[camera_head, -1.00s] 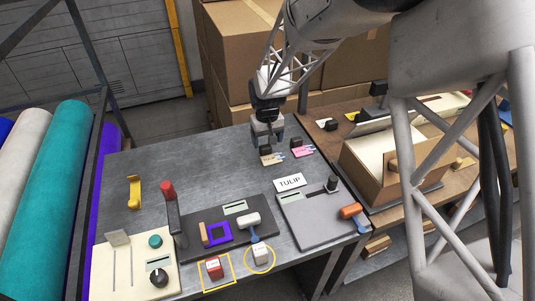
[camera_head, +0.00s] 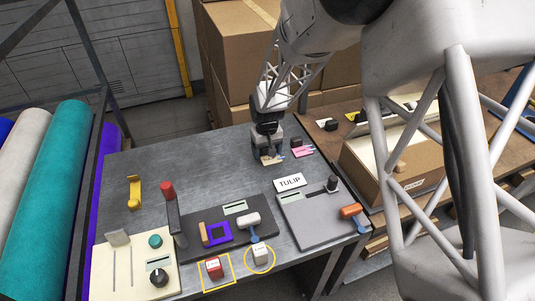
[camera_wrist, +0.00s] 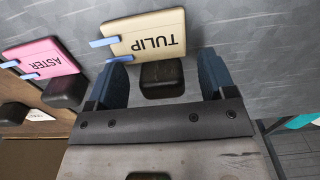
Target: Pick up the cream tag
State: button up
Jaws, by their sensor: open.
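The cream tag (camera_wrist: 145,34) reads TULIP, upside down in the wrist view, and has a blue strip at one edge. A black block (camera_wrist: 162,80) sits at its edge. The tag also shows in the head view (camera_head: 270,161), largely covered by my gripper, near the table's right edge. My gripper (camera_wrist: 163,75) is open, with one dark blue finger on each side of the black block. A gap shows on both sides. I cannot tell how far down beside the block the fingertips are.
A pink ASTER tag (camera_wrist: 42,58) with its own black block (camera_wrist: 66,90) lies close beside the cream tag. A white TULIP card (camera_head: 290,182) and a grey plate (camera_head: 310,223) lie nearer the front.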

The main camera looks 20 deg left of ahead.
jog(key=shift+c, duration=0.2)
jog(key=c, duration=1.2)
jog(key=shift+o, duration=0.2)
jog(key=shift+r, duration=0.1)
jog(key=shift+r, duration=0.8)
notch_tip(320, 180, up, 2)
jog(key=shift+r, duration=0.1)
jog(key=s+d, duration=0.3)
jog(key=s, duration=0.1)
jog(key=s+d, duration=0.3)
jog(key=s, duration=0.1)
jog(key=s+d+r, duration=0.1)
jog(key=s+d, duration=0.3)
jog(key=shift+s+d, duration=0.1)
jog(key=shift+s, duration=0.1)
